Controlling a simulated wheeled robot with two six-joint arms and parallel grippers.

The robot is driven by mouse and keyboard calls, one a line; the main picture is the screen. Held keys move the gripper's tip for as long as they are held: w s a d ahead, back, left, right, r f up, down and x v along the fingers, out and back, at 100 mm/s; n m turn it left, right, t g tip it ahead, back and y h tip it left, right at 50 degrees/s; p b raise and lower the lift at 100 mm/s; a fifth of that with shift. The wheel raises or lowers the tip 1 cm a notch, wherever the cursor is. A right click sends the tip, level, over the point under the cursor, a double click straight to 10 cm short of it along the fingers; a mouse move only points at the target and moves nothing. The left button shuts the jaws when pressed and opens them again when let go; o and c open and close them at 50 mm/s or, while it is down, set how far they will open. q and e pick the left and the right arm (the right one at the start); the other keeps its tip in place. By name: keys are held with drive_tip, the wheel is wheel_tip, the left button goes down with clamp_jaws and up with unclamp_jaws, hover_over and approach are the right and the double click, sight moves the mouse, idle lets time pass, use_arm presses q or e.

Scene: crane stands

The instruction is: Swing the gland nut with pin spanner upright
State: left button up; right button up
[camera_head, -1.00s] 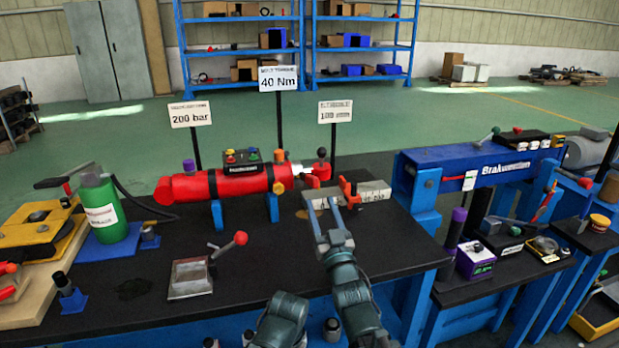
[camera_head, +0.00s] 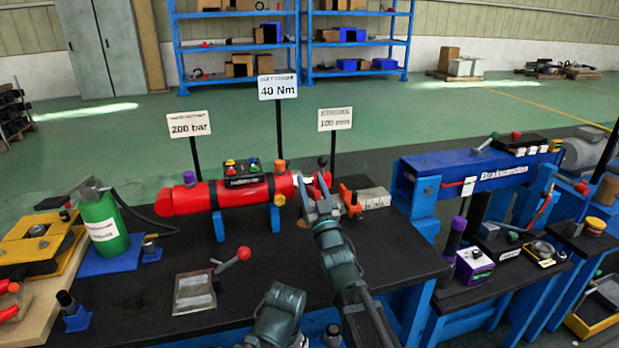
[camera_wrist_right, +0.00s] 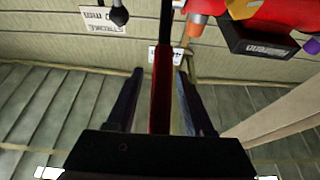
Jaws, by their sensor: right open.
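The red hydraulic cylinder (camera_head: 188,200) lies across blue supports on the black bench. The gland nut area (camera_head: 294,183) is at its right end, partly hidden by my right gripper. A red bar, apparently the pin spanner's handle (camera_head: 325,181), shows just beyond the fingers. My right gripper (camera_head: 316,190) reaches up to this end with its fingers open. In the right wrist view a red bar (camera_wrist_right: 161,95) runs between the two open fingers (camera_wrist_right: 160,95), with gaps on both sides. The spanner's exact tilt and its seat on the nut are unclear. My left gripper is out of view.
A post with the 100 mm sign (camera_head: 334,119) stands behind the cylinder end. A red-knobbed lever (camera_head: 230,260) stands at the bench front. A grey block (camera_head: 374,199) sits right of my gripper. A green bottle (camera_head: 100,222) is at the left.

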clamp_jaws()
idle(0.3)
idle(1.2)
